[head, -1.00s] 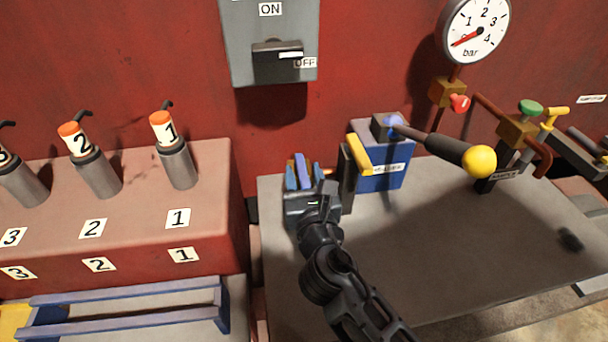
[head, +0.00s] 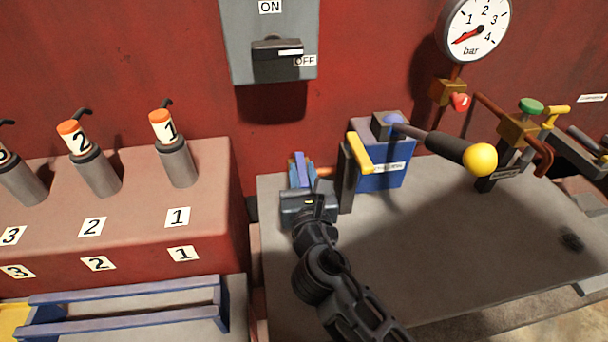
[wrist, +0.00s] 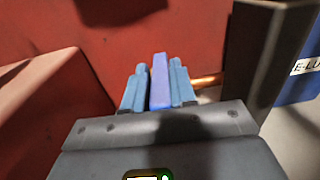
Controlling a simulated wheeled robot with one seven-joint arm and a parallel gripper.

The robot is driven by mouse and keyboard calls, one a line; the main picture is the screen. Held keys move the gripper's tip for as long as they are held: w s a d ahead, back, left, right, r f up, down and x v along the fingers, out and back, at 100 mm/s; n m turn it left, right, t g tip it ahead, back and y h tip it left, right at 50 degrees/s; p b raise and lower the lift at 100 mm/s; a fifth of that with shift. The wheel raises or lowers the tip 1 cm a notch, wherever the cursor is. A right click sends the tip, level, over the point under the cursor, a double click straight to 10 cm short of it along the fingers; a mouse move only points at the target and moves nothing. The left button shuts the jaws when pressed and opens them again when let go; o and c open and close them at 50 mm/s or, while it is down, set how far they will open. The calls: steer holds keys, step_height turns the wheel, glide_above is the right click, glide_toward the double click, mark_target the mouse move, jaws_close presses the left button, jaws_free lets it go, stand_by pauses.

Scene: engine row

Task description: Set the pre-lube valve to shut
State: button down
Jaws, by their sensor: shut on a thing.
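My gripper (head: 303,172) is at the left end of the grey bench top, beside the blue pre-lube box. Its two light blue fingers are shut on a violet-blue lever handle (wrist: 160,80), which stands between them in the wrist view. The handle also shows between the fingers in the head view (head: 300,160). A short copper pipe (wrist: 208,81) runs from beside the fingers to the right, towards a dark upright plate. The valve body under the handle is hidden by my fingers and palm.
The dark upright plate (head: 347,178) stands close right of my gripper. A red-brown block (head: 215,215) is to the left. The bench front is clear.

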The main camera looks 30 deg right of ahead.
steer(key=shift+w+a+m+g+h, duration=0.15)
steer(key=shift+a+m+g+h, duration=0.15)
steer(key=shift+m+g+h, duration=0.5)
steer(key=shift+w+a+m+g+h, duration=0.2)
steer(key=shift+a+m+g+h, duration=0.3)
steer(key=shift+h, duration=0.55)
steer(key=shift+w+a+m+g+h, duration=0.15)
steer(key=shift+m+g+h, duration=0.25)
steer(key=shift+m+h, duration=0.5)
steer(key=c, duration=1)
jaws_free()
steer(key=b+v, duration=0.1)
steer(key=v, duration=0.6)
steer(key=shift+s+a, duration=0.2)
steer(key=shift+s, duration=0.1)
